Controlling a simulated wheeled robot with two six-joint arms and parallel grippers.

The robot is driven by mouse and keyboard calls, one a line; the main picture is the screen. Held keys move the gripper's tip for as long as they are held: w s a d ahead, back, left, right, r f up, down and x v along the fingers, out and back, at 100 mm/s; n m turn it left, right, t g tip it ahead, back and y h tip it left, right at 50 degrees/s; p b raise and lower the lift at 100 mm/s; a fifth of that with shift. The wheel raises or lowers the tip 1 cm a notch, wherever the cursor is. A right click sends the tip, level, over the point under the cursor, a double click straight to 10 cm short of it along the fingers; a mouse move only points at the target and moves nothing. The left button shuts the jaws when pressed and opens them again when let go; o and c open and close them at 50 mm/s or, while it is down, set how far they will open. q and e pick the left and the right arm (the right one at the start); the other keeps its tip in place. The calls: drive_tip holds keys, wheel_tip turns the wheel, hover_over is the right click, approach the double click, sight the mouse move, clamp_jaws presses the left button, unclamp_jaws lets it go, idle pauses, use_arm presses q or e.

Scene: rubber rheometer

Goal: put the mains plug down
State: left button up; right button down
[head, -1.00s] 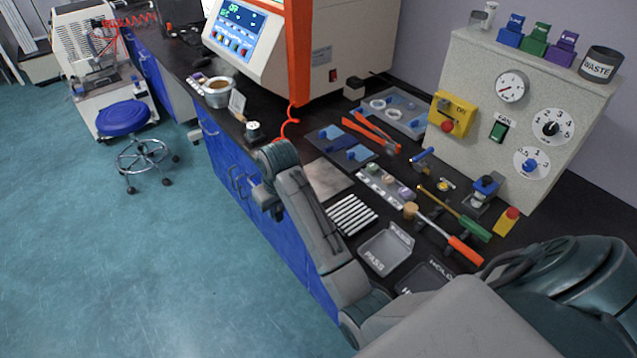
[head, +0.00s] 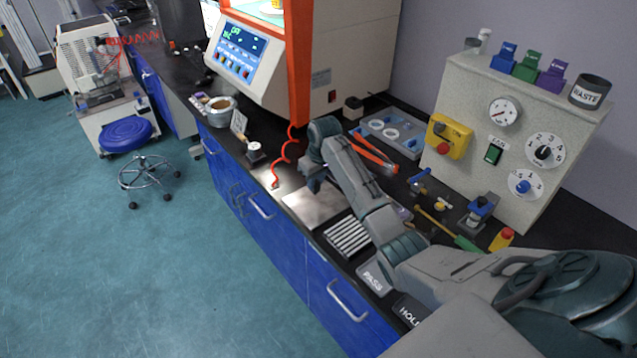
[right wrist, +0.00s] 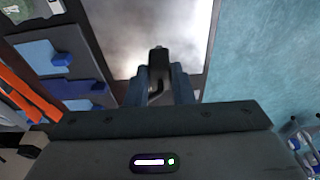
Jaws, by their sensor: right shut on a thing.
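The mains plug (right wrist: 158,62) is a small black piece between the two bluish fingers of my right gripper (right wrist: 159,88) in the right wrist view. The gripper is shut on it. In the head view my right gripper (head: 314,182) hangs over the grey metal plate (head: 312,208) near the bench's front edge, and the plug cannot be made out there. In the right wrist view the plate (right wrist: 120,40) lies behind the plug; I cannot tell whether they touch. My left gripper is not in view.
The orange-framed machine (head: 300,60) stands behind, with a red coiled cord (head: 284,160) by it. Orange-handled tongs (head: 372,153), a row of white strips (head: 347,237) and the PASS tray (head: 374,278) lie close to my right arm. The floor in front is clear.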

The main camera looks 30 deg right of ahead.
sight(319, 187)
drive_tip(key=shift+w+d, duration=0.1)
drive_tip(key=shift+d, duration=0.4)
drive_tip(key=shift+d+f, duration=0.1)
drive_tip(key=shift+f, duration=0.05)
wheel_tip(319, 187, down, 2)
drive_tip(key=shift+f+p, duration=0.1)
drive_tip(key=shift+p, duration=0.65)
drive_tip(key=shift+f, duration=0.55)
drive_tip(key=shift+f, duration=0.1)
drive_tip(key=c, duration=1.3)
unclamp_jaws()
drive_tip(key=shift+o, duration=0.2)
wheel_tip(319, 187, up, 12)
drive_tip(key=s+b, duration=0.2)
drive_tip(key=shift+s, duration=0.2)
